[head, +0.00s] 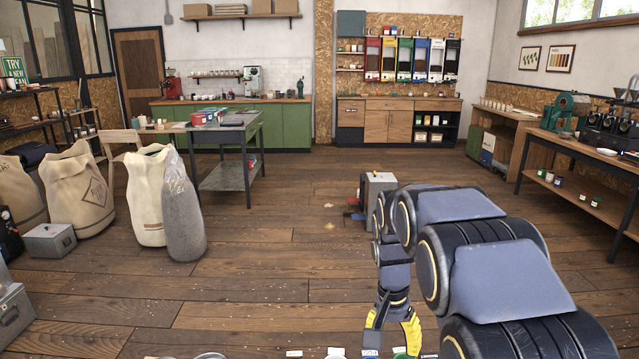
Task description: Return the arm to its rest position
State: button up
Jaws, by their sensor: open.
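My arm comes in from the lower right of the head view, bends over at the middle right and hangs down. My gripper (392,338) is at the bottom edge, right of centre, pointing down. Its yellow-and-black fingers are apart, and I see nothing held between them. It is over or close to a row of small items cut off by the bottom edge, including a white label (294,353) and a green-rimmed item (403,356). I cannot tell whether the fingers touch any of these.
Several sacks (78,190) and a grey metal box (50,240) stand on the floor at left. A grey worktable (226,178) stands beyond them. A grey box-shaped unit (378,186) is on the floor behind my arm. A bench (575,150) lines the right. The middle floor is mostly clear.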

jog(key=s+a+r+n+g, duration=0.1)
jog(key=s+r+n, duration=0.1)
jog(key=s, duration=1.3)
jog(key=s+a+r+n+g+y, duration=0.1)
jog(key=s+n, duration=0.3)
jog(key=s, duration=1.1)
jog(key=shift+s+r+n, duration=0.15)
jog(key=shift+r+n, duration=0.15)
jog(key=shift+r, duration=0.25)
